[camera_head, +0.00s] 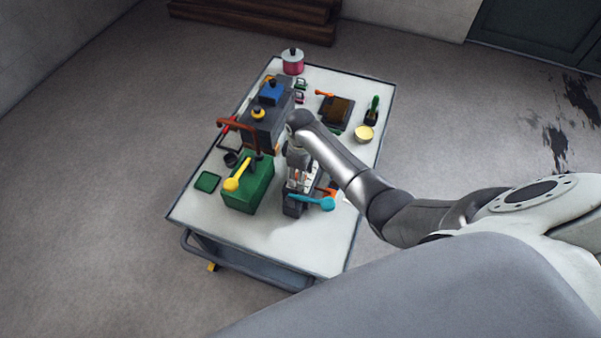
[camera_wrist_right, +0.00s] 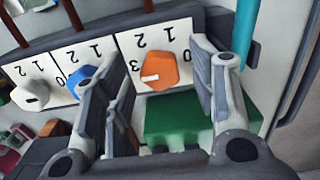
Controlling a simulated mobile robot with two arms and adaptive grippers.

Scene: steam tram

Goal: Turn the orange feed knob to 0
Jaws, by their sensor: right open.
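The orange feed knob (camera_wrist_right: 160,72) sits on a white number plate (camera_wrist_right: 153,45) in the right wrist view. In the head view my right gripper (camera_head: 298,178) is low over the dark panel unit (camera_head: 292,207), and the knob cannot be made out. My left gripper is out of view.
A blue knob (camera_wrist_right: 82,80) and a white knob (camera_wrist_right: 30,95) sit left of the orange one. A teal lever (camera_head: 312,201) and a green box (camera_head: 248,188) with a yellow lever stand close to the gripper. The cart top (camera_head: 300,245) is bare at the front.

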